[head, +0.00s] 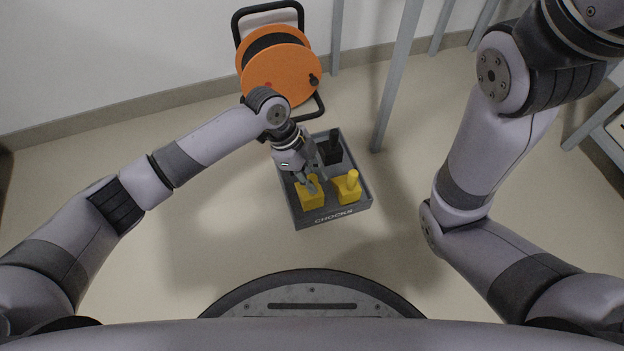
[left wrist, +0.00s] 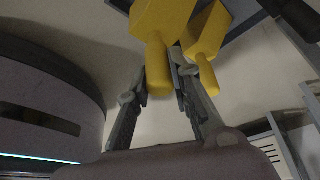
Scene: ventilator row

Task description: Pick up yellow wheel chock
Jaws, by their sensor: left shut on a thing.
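Two yellow wheel chocks with upright pegs are at the near side of a grey tray (head: 322,219) lettered "CHOCKS". My left gripper (head: 313,186) reaches down into the tray and is shut on the peg of the left yellow chock (head: 308,200). In the left wrist view, the fingers (left wrist: 160,82) close around the peg of this chock (left wrist: 160,25). The right yellow chock (head: 349,188) stands beside it, and it also shows in the left wrist view (left wrist: 207,35). I cannot tell whether the held chock touches the tray floor. My right gripper is out of view.
A black chock (head: 332,150) stands at the back of the tray. An orange cable reel (head: 280,70) on a black frame stands behind the tray, near the wall. A grey post (head: 396,80) rises close to the tray's back right. The floor in front is clear.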

